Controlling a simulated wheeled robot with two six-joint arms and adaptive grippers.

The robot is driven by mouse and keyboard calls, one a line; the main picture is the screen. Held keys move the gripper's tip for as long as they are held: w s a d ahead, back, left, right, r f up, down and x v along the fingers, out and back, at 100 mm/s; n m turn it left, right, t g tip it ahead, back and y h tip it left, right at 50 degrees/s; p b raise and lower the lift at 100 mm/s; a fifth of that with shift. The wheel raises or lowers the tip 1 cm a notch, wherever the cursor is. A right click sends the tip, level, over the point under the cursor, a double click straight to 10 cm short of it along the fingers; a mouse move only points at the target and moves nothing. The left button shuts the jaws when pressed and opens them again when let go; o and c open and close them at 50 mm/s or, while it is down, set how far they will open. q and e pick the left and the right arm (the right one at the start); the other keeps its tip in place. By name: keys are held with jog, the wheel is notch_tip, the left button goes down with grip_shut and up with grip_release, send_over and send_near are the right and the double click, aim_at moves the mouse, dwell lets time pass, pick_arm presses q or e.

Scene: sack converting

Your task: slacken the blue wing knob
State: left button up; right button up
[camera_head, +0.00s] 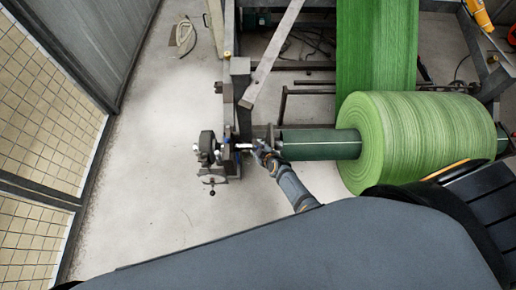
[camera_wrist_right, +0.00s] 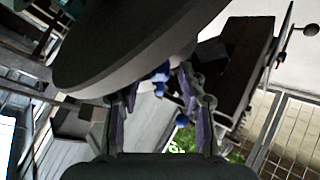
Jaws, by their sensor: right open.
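The blue wing knob (camera_wrist_right: 160,74) shows in the right wrist view, just beyond my fingertips and partly hidden by a large grey round disc (camera_wrist_right: 130,62). My right gripper (camera_wrist_right: 156,84) is open, with one finger on each side of the knob's line. I cannot tell whether a finger touches it. In the head view my right gripper (camera_head: 261,148) is at the left end of the dark green roll shaft (camera_head: 310,144), by the machine's bearing end. The knob cannot be made out there. My left gripper is not in view.
A large green roll (camera_head: 425,138) sits on the shaft at right, with a green web (camera_head: 376,45) rising behind it. A handwheel (camera_head: 212,180) and dark steel frame parts stand left of my gripper. The pale floor (camera_head: 150,190) is clear further left, up to a mesh fence (camera_head: 45,120).

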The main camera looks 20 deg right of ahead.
grip_shut()
jog(key=shift+f+n+b, duration=0.2)
jog(key=shift+n+b, duration=0.1)
jog(key=shift+b, duration=0.2)
jog(key=shift+n, duration=0.3)
jog(key=shift+r, duration=0.15)
grip_release()
jog(key=shift+g, duration=0.3)
jog(key=v, duration=1.2)
jog(key=shift+d, duration=0.2)
